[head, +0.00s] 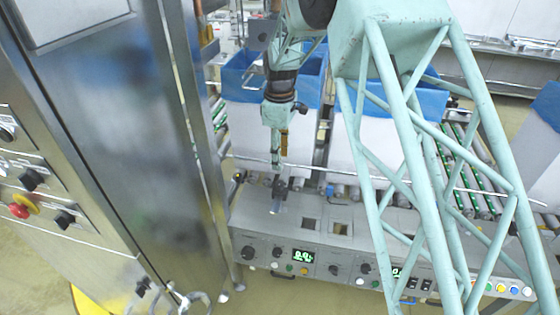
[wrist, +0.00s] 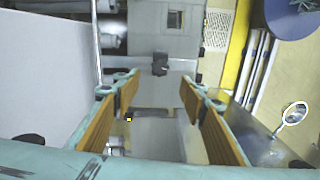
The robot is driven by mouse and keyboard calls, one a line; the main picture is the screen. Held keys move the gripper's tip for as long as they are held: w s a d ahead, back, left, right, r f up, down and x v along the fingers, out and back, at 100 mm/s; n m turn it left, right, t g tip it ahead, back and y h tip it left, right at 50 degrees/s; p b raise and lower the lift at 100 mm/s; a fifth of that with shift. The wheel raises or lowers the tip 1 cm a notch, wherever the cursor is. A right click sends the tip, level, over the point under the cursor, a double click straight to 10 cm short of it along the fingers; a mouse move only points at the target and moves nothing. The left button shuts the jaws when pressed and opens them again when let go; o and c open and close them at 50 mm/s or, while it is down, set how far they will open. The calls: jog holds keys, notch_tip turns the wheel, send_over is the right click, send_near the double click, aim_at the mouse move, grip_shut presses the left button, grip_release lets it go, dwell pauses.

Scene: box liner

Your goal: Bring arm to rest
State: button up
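My gripper (head: 279,155) hangs fingers-down above the grey machine panel (head: 263,222) in the head view. In the wrist view my gripper (wrist: 160,88) is open, its two brown-padded fingers wide apart with nothing between them. A small black fitting on the panel (head: 280,187) lies below the fingertips; it seems to be the dark piece beyond the fingertips in the wrist view (wrist: 160,64). My arm is teal, with a lattice link crossing the right of the head view. The gap between the fingertips and the panel is hard to judge.
A tall steel cabinet (head: 135,120) with knobs and a red button stands close on the left. White boxes with blue liners (head: 240,82) stand on roller conveyors (head: 480,175) behind the panel. A thin rail (head: 385,182) runs along the panel's back.

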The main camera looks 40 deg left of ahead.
jog(key=shift+w+r, duration=0.1)
dwell(0.6)
